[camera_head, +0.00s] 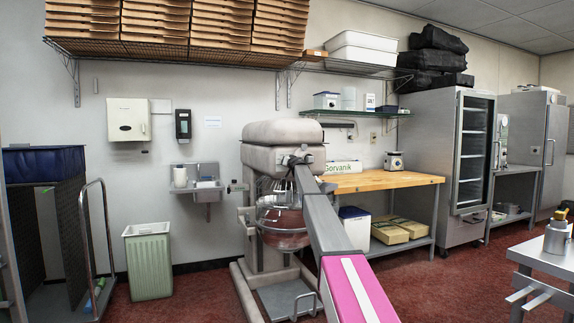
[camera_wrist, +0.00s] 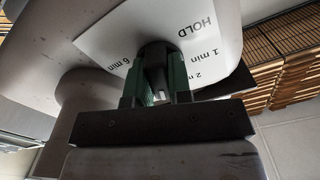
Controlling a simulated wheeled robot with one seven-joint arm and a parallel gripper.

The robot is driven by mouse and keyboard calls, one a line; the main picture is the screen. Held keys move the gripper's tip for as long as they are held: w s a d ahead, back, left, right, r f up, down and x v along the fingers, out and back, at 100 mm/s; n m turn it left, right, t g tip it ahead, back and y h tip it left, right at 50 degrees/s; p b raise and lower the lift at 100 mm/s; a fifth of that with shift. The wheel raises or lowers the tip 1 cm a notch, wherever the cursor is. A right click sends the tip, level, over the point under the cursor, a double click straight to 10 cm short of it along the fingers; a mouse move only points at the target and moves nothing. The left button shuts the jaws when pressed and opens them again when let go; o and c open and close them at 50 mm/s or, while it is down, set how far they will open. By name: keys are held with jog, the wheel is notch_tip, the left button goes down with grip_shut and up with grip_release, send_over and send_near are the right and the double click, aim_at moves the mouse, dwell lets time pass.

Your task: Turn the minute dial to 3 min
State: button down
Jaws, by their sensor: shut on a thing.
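The minute dial's white plate (camera_wrist: 112,42) shows in the wrist view, on a rounded pale housing. I can read HOLD, 1 min and 6 min on it; the 2 min mark is partly covered. My gripper (camera_wrist: 158,78) is shut on the dark knob (camera_wrist: 154,54) in the middle of the plate, with green-lined fingers on both sides. The knob's pointer is hidden, so I cannot tell its setting. In the head view the dial is hidden behind my arm, at the front of the big pale mixer (camera_head: 283,132).
The mixer's bowl (camera_head: 283,222) hangs below its head. A wood-topped table (camera_head: 385,182) stands right of the mixer, and a green bin (camera_head: 148,262) to its left. A metal cabinet (camera_head: 430,130) stands farther right.

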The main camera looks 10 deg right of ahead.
jog(key=c, duration=1)
grip_release()
jog(key=shift+o, duration=0.2)
jog(key=shift+s, duration=0.1)
jog(key=v, duration=0.5)
jog(key=shift+s+d, duration=0.1)
jog(key=shift+s, duration=0.3)
jog(key=s+a+f+n+g, duration=0.1)
jog(key=s+a+f+g, duration=0.15)
jog(key=s+f, duration=1.05)
jog(key=s+a+f+g, duration=0.1)
jog(key=s+f+g, duration=0.3)
jog(key=s+f, duration=0.85)
jog(key=s+a+f+n+g, duration=0.1)
jog(key=s+a+f+g, duration=0.15)
jog(key=s+f, duration=1)
jog(key=s+d+f+g+h, duration=0.1)
jog(key=s+f, duration=0.5)
jog(key=s, duration=0.7)
jog(key=s+d+f+g+h, duration=0.2)
jog(key=s+f+g, duration=0.2)
jog(key=s, duration=0.9)
jog(key=s+d+f+m+g+h, duration=0.1)
jog(key=s+f+g, duration=0.2)
jog(key=s+f, duration=0.6)
jog(key=s, duration=0.4)
jog(key=shift+d+f+h, duration=0.3)
jog(key=shift+f, duration=0.05)
